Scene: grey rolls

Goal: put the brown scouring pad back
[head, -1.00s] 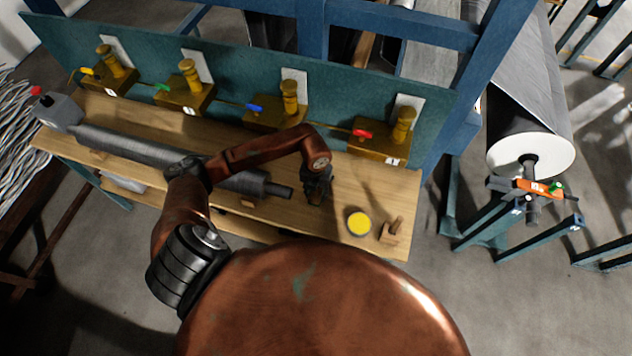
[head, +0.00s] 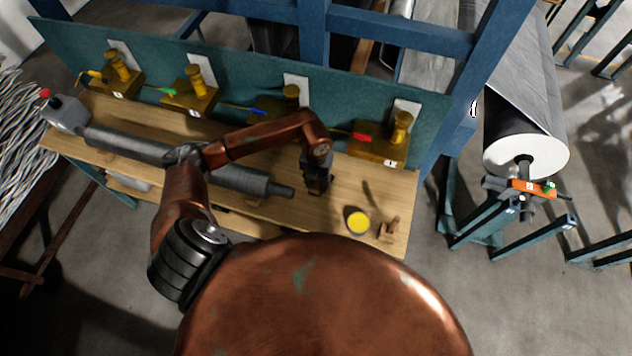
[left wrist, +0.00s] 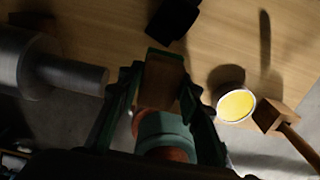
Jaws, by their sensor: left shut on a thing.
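My left gripper (head: 317,186) is over the wooden bench, between the end of the grey roll and the yellow tin. In the left wrist view its two fingers (left wrist: 161,92) are shut on a brown block with a green edge, the brown scouring pad (left wrist: 163,76). The pad sits upright between the fingertips and appears to be above the bench top. In the head view the gripper hides most of the pad. A black shape lies just beyond the pad in the left wrist view; I cannot tell whether it is a shadow. My right gripper is not in view.
The bench (head: 335,218) holds a grey roll (head: 240,180), a round tin with yellow contents (head: 358,222) and a small wooden tool (head: 389,230). Brass valve blocks (head: 378,148) with coloured handles stand along the green back panel (head: 350,105).

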